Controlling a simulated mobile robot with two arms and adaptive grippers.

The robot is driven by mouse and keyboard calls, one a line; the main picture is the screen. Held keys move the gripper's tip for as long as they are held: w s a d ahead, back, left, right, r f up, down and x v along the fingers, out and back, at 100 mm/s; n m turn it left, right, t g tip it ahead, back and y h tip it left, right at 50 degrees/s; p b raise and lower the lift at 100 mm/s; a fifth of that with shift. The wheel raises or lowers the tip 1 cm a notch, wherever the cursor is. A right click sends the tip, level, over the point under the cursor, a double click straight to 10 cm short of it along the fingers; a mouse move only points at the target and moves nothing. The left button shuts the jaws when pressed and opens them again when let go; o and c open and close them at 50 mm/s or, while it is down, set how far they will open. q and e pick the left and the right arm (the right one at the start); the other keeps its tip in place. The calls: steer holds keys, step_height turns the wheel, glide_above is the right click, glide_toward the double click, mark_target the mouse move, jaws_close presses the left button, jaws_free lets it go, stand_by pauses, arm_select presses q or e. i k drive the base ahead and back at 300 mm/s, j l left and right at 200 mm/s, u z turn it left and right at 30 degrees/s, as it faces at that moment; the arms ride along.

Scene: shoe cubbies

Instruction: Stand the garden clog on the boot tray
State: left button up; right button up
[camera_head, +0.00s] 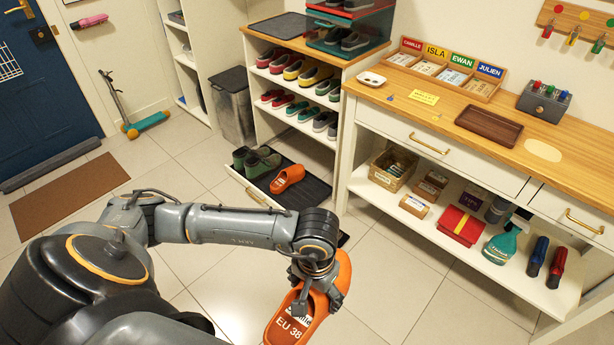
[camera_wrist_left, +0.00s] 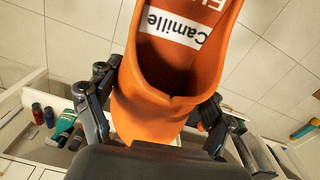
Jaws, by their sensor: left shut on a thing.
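An orange garden clog (camera_head: 284,324) marked "EU 38" hangs in my left gripper (camera_head: 318,290), above the floor at the bottom middle of the head view. In the left wrist view the clog (camera_wrist_left: 150,115) shows its opening and a white "Camille" label, with my left gripper's fingers (camera_wrist_left: 155,122) on both sides of its heel end. The dark boot tray (camera_head: 314,191) lies low at the foot of the shoe cubby, beyond the gripper. A second orange clog (camera_head: 287,178) sits on the tray, to the right of dark green shoes (camera_head: 262,163). My right gripper is out of view.
The shoe cubby (camera_head: 256,86) rises behind the tray. A white bench (camera_head: 384,128) with a wooden top stands to the right, its lower shelf holding boxes and bottles. A grey bin (camera_head: 233,108) stands left of the cubby. Tiled floor before the bench is clear.

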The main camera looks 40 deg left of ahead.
mark_target(301, 194)
steer(key=i+j+z, duration=0.3)
steer(key=j, duration=0.25)
steer(key=j+z, duration=0.25)
steer(key=j, duration=0.35)
steer(key=j+z, duration=0.3)
steer(key=j, duration=0.3)
steer(key=i, duration=0.05)
